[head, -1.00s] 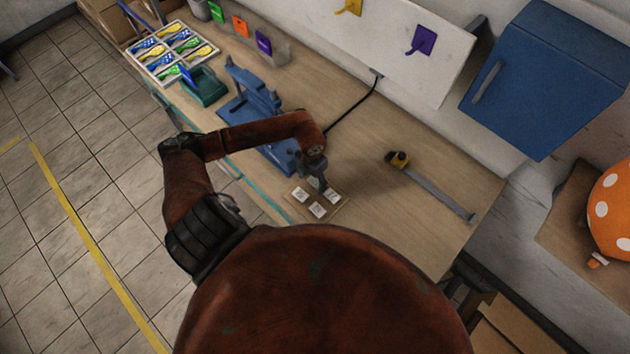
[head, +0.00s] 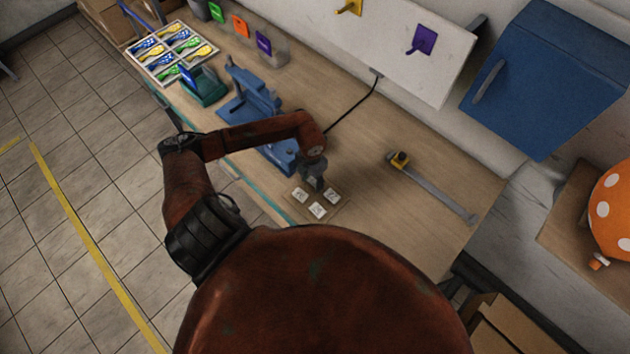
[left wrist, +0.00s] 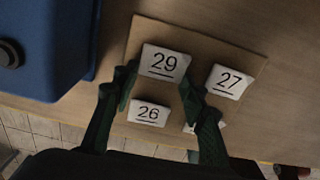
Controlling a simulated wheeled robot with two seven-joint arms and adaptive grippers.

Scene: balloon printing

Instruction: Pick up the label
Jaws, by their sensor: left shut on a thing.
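The label marked 29 (left wrist: 164,64) is between the two fingers of my left gripper (left wrist: 158,88), which is shut on it. It looks larger than the other labels in the left wrist view; whether it is clear of the board I cannot tell. The label marked 27 (left wrist: 228,81) lies to its right and the label marked 26 (left wrist: 149,113) below it. Another label (left wrist: 189,128) is mostly hidden behind a finger. In the head view my left gripper (head: 318,184) is over the label board (head: 325,215), hiding part of it. My right gripper is not in view.
A blue machine (head: 250,105) stands beside the board, close to my left arm. A caliper-like tool (head: 432,188) lies to the right. A partitioned tray (head: 154,72) with coloured balloons and a green box (head: 208,90) are at the far left. The bench's right part is mostly clear.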

